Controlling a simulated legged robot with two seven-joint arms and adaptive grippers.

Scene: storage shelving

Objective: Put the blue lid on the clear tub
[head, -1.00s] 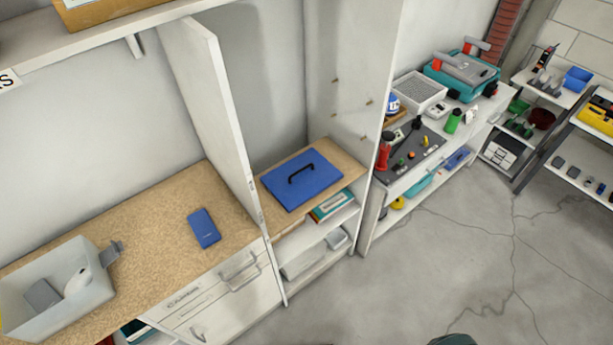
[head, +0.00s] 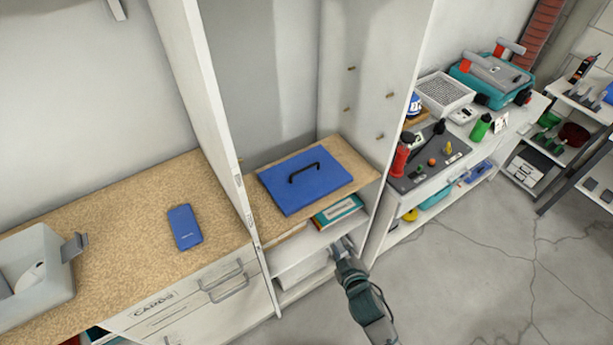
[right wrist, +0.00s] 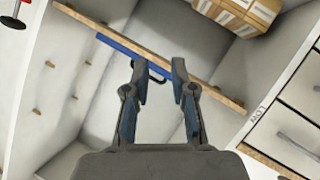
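The blue lid (head: 325,187) with a black handle lies flat on a wooden shelf in the open cabinet. In the right wrist view the lid (right wrist: 120,47) shows as a thin blue strip along the shelf, with part of its black handle between and beyond the fingers. The clear tub (head: 62,287), cut off by the left picture edge, stands on the wooden counter with a white item inside. My right gripper (head: 342,246) is in front of the cabinet, below the lid in the picture. Its fingers (right wrist: 159,72) are apart and empty. My left gripper is not in view.
A white upright panel (head: 205,110) stands between the counter and the lid's shelf. A blue phone-like object (head: 185,227) lies on the counter (head: 130,220). Books (head: 338,211) sit on the shelf below the lid. A cluttered workbench (head: 440,165) is at the right.

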